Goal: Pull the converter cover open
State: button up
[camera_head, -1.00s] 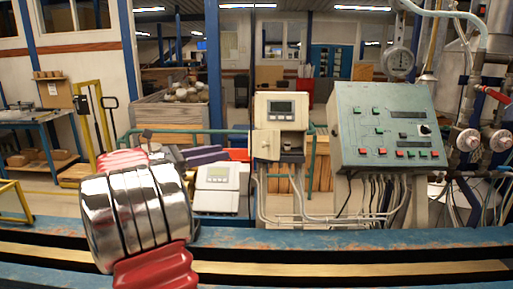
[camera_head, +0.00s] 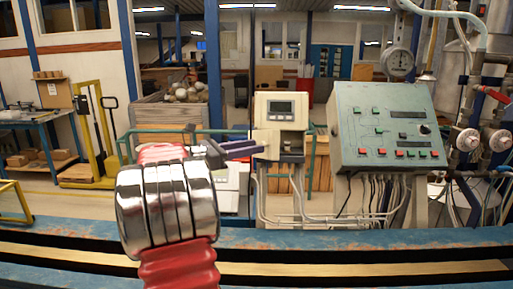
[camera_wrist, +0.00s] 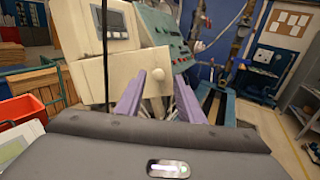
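The converter (camera_head: 281,107) is a cream box with a small display, at the middle of the head view. Its cover (camera_head: 263,142) is the small panel below the display; part of the opening (camera_head: 292,143) shows to its right. In the wrist view the cover (camera_wrist: 120,82) is a tilted cream panel with a round knob (camera_wrist: 155,82). My gripper (camera_wrist: 160,77) is open, its purple fingers on either side of the knob. I cannot tell whether they touch it. In the head view my gripper (camera_head: 261,144) reaches the cover from the left.
A green control panel (camera_head: 388,126) with buttons stands right of the converter, cables below it. Valves and pipes (camera_head: 468,139) are at the far right. A blue rail (camera_head: 350,238) runs across the front. A red bin (camera_wrist: 22,135) is at left in the wrist view.

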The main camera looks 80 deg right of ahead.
jog(key=x, duration=0.2)
jog(key=shift+s+d, duration=0.2)
jog(key=shift+c, duration=0.4)
grip_shut()
